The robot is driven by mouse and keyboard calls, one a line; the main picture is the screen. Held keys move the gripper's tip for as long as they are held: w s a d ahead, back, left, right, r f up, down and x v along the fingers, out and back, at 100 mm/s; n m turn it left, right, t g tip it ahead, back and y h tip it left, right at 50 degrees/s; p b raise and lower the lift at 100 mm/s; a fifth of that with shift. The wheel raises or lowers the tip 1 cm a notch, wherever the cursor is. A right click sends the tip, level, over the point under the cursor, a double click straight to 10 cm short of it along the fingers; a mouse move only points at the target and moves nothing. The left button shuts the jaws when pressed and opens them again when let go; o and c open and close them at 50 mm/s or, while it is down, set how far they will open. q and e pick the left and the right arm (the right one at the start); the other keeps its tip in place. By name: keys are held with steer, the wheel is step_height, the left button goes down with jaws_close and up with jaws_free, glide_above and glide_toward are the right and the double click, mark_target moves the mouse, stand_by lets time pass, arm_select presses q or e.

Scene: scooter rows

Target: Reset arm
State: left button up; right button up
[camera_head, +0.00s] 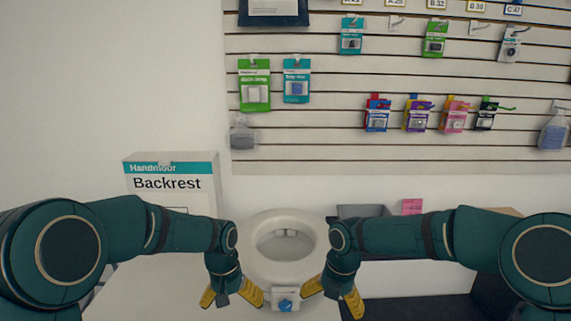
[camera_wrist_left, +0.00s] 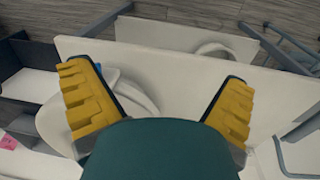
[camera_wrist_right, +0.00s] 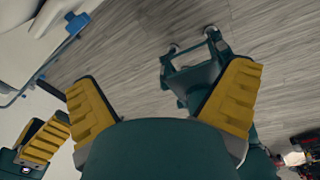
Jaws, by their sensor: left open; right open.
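My left gripper (camera_head: 232,293) is open and empty, in front of a white ring-shaped seat in the head view. Its two yellow fingers show spread apart in the left wrist view (camera_wrist_left: 158,100), over white panels. My right gripper (camera_head: 334,296) is open and empty, to the right of the seat's front. Its yellow fingers are also spread in the right wrist view (camera_wrist_right: 165,100), with the wood-look floor beyond. Both arms bend inward, roughly mirrored, with fingers pointing down.
A white raised seat (camera_head: 252,268) with a blue knob (camera_head: 286,304) stands between the grippers. A Backrest box (camera_head: 165,168) stands behind my left arm. A slatted wall (camera_head: 330,147) carries several hanging packets. A grey bin (camera_head: 362,211) is behind my right arm. Floor (camera_wrist_right: 130,50) shows below.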

arm_select(q)
steer(key=s+d+f+h, duration=0.1)
steer(key=s+f, duration=0.3)
steer(key=f, duration=0.3)
steer(key=s+d+f+h, duration=0.1)
steer(key=s+f, duration=0.3)
steer(key=f, duration=0.3)
arm_select(e)
steer(key=s+a+f+m+y, duration=0.35)
steer(key=s+f+m, duration=0.45)
steer(key=f+m, duration=0.5)
arm_select(q)
steer(key=s+f+n+t, duration=0.1)
steer(key=s+f+n, duration=0.1)
steer(key=s+f, duration=0.6)
steer(key=s, duration=0.5)
steer(key=shift+d+t+h, duration=0.15)
steer(key=shift+t+h, duration=0.25)
arm_select(e)
steer(key=s+d+f+m+t, duration=0.1)
steer(key=s+f+m, duration=0.3)
steer(key=m, duration=0.6)
steer(key=s+d+f+m+t+h, duration=0.1)
steer(key=s+d+f+m, duration=0.1)
steer(key=s+f+m, duration=0.3)
steer(key=s+m, duration=0.3)
steer(key=m, duration=0.2)
steer(key=shift+s+f, duration=0.3)
